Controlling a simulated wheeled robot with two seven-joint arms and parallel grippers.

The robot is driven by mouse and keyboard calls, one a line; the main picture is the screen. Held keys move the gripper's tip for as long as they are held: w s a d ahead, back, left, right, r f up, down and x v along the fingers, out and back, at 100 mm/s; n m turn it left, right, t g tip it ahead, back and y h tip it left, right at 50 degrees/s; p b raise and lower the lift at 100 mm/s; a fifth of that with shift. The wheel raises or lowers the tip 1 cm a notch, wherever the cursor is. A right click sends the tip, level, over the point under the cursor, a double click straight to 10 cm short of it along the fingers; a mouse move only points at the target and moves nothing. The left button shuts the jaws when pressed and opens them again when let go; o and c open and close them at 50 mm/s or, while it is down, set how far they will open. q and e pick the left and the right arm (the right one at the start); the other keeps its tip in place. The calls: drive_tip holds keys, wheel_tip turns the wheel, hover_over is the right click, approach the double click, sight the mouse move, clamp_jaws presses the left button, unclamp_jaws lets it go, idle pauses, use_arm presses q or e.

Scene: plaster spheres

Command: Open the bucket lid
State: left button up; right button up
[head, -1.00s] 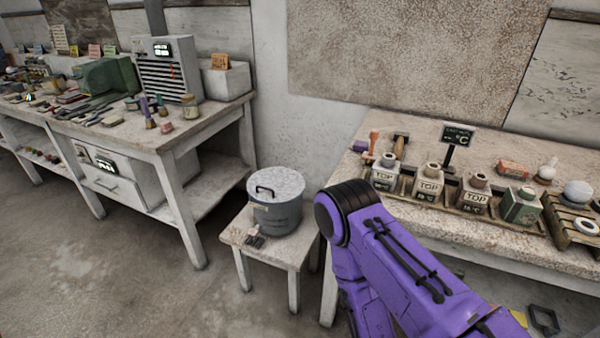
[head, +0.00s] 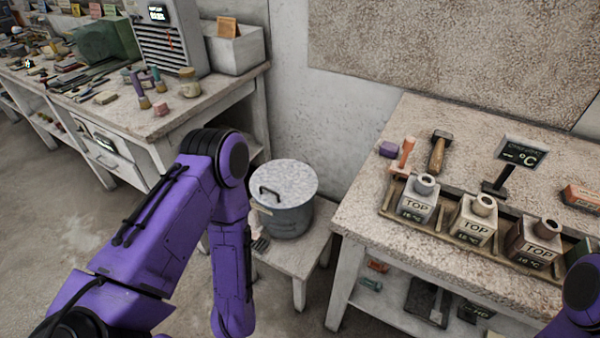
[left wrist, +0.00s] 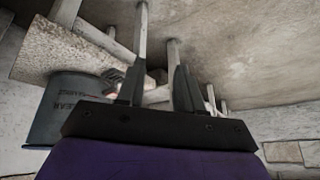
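The bucket (head: 290,219) is grey and stands upright on a small low table (head: 300,262). Its round, pale speckled lid (head: 290,178) lies on top, with a dark handle (head: 267,190) near the left side. In the left wrist view the bucket (left wrist: 65,112) shows at the left, with lettering on its side. My left gripper (left wrist: 158,75) has its two fingers apart with nothing held between them, and the bucket is to one side of them. In the head view my left arm stands in front of the small table, its gripper below the frame. My right gripper is out of view.
Another cluttered bench (head: 215,103) stands at the left. Floor is open at the left.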

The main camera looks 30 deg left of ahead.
use_arm(q)
drive_tip(key=w+a+r+n+g+p, duration=0.1)
drive_tip(key=w+r+n+p, duration=0.2)
drive_tip(key=w, duration=0.5)
drive_tip(key=w+a+r+n+g, duration=0.1)
drive_tip(key=w+a+r+n, duration=0.1)
drive_tip(key=w+r, duration=0.5)
drive_tip(key=n+h+p, duration=0.3)
drive_tip(key=n+h, duration=0.1)
drive_tip(key=h, duration=0.1)
approach(266, 188)
drive_tip(key=shift+t, duration=0.4)
drive_tip(key=f, duration=0.7)
drive_tip(key=shift+w+f+p, duration=0.3)
drive_tip(key=shift+w, duration=0.1)
clamp_jaws()
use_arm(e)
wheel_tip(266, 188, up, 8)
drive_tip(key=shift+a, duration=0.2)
